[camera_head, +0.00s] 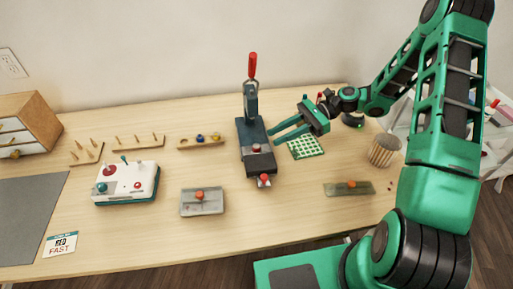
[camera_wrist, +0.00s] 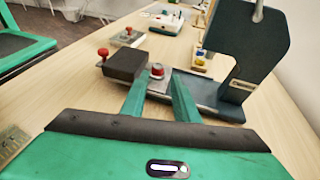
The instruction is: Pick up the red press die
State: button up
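A small die with a red top, which looks like the red press die (camera_head: 257,148), sits on the bed of the dark hand press (camera_head: 251,131). In the wrist view the die (camera_wrist: 157,71) stands on a light metal plate, between or just beyond my fingertips. My gripper (camera_head: 273,139) reaches in from the right, low over the press bed. Its two green fingers are apart in the wrist view (camera_wrist: 162,80), and nothing is clamped. I cannot tell whether either finger touches the die.
The press's upright and red-knobbed lever (camera_head: 252,66) rise behind the die. A dark block and another red knob (camera_head: 264,180) are at its front. A green grid mat (camera_head: 306,147) lies to the right.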

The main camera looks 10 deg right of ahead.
aim_at(264, 148)
jog(key=x, duration=0.4)
jog(key=shift+s+a+r, duration=0.25)
jog(key=shift+a, duration=0.05)
jog(key=shift+a+f, duration=0.2)
jog(key=shift+a, duration=0.3)
grip_shut()
